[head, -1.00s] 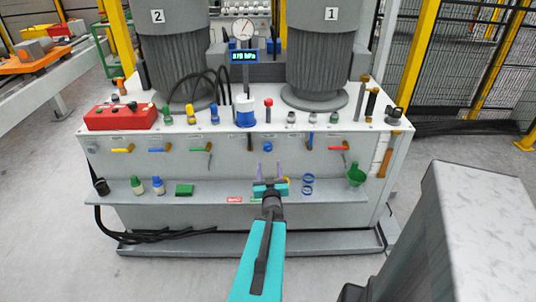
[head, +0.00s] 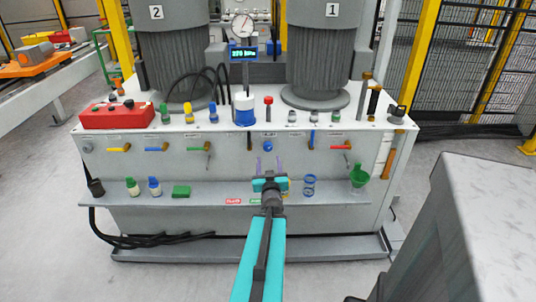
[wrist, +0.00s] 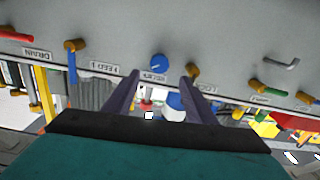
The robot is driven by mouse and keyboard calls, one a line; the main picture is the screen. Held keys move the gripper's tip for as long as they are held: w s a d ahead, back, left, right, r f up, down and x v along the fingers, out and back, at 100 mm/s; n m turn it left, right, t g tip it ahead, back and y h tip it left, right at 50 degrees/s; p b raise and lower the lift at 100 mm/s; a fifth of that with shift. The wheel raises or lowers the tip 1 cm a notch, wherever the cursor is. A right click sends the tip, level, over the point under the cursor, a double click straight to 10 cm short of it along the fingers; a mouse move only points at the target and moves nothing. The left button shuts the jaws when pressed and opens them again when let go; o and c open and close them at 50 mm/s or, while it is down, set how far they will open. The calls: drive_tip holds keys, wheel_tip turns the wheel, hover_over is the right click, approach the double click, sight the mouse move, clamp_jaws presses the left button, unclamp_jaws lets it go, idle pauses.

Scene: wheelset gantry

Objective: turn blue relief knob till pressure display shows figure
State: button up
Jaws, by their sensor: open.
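The round blue relief knob (head: 268,146) sits on the front face of the grey cabinet, in a row of valve handles. In the wrist view the knob (wrist: 158,63) carries a thin white mark, with a label upside down beside it. My gripper (head: 269,163) is open and empty, its two purple fingers pointing at the panel just below the knob in the head view. In the wrist view the fingertips (wrist: 160,76) lie either side of the knob, apart from it. The pressure display (head: 243,54) shows small lit digits in kPa, perhaps 279, too small to read surely.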

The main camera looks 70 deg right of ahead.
sight(268, 148)
drive_tip(key=shift+w+d+f+b, duration=0.15)
drive_tip(key=shift+d+b, duration=0.3)
drive_tip(key=shift+b, duration=0.85)
drive_tip(key=shift+b+x, duration=1.05)
drive_tip(key=shift+x, duration=3.05)
drive_tip(key=c, duration=1)
